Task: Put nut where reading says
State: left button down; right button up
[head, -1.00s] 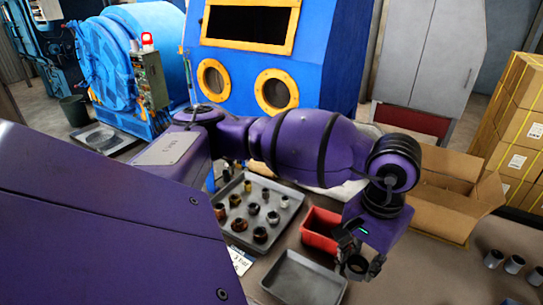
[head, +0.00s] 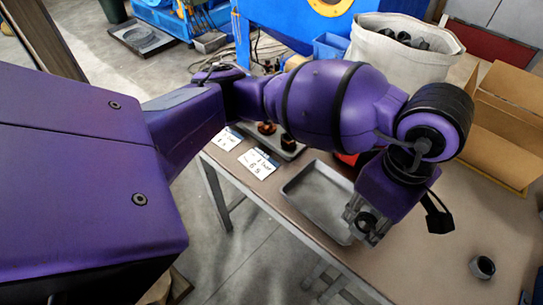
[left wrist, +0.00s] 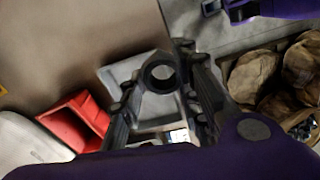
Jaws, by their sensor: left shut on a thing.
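My left gripper (head: 364,226) is shut on a dark ring-shaped nut. In the left wrist view, the nut (left wrist: 160,72) sits between the fingertips, its hole facing the camera. The gripper is over the right edge of the shallow grey tray (head: 296,203), whose visible floor is empty; height above it is unclear. Two white cards with writing lie at the table's edge: one card (head: 226,138) is too small to read surely, the nearer card (head: 258,163) seems to show a 6. My right gripper is not identifiable.
A tray holding dark fittings (head: 289,142) is partly hidden behind my left arm. A red bin (left wrist: 75,120) stands beside the grey tray. A grey ring (head: 482,267) rests on the table at right.

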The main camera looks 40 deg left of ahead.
pick_arm(q)
jog(key=n, duration=0.1)
send_near(329, 201)
jog(key=shift+s+d+f+p, duration=0.3)
jog(key=shift+s+d+f, duration=0.1)
jog(key=shift+s+d, duration=0.15)
jog(key=shift+w+a+f, duration=0.25)
jog(key=shift+a+f, duration=0.05)
jog(key=shift+f, duration=0.05)
jog(key=shift+w+a+f, duration=0.1)
jog(key=shift+a+f, duration=0.1)
jog(key=shift+f, duration=0.1)
notch_tip(329, 201, down, 3)
jog(key=shift+w+f, duration=0.1)
